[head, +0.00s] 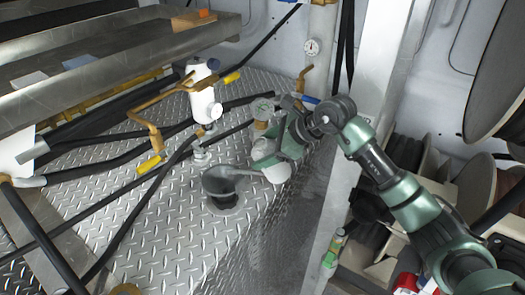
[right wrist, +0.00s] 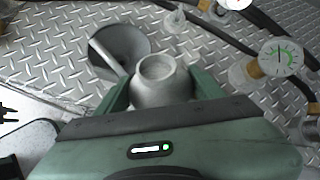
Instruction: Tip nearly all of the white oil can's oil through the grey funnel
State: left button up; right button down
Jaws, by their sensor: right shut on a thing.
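The white oil can (head: 277,173) is held in my right gripper (head: 274,158). In the right wrist view the can (right wrist: 160,88) sits between the two green fingers of that gripper (right wrist: 155,92), which are shut on its sides. A thin pale spout (right wrist: 108,60) runs from the can to the grey funnel (right wrist: 128,42). In the head view the funnel (head: 217,182) stands on the tread plate just left of the can, and the spout lies across its mouth. The can looks tilted toward the funnel. I cannot see any oil stream. My left gripper is not in view.
White pipework with brass levers (head: 205,95) stands behind the funnel. A pressure gauge (head: 263,108) is close behind the can. Black hoses (head: 110,225) cross the tread plate at left. Hose reels (head: 475,185) fill the right side. Bare plate lies in front of the funnel.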

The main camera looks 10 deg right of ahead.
jog(key=shift+s, duration=0.6)
jog(key=shift+w, duration=0.1)
jog(key=shift+w+r, duration=0.15)
jog(key=shift+w, duration=0.5)
jog(key=w, duration=0.1)
jog(key=w+a+b, duration=0.1)
jog(key=shift+w+f, duration=0.2)
jog(key=shift+w, duration=0.15)
jog(key=shift+w+r, duration=0.15)
jog(key=shift+w, duration=0.55)
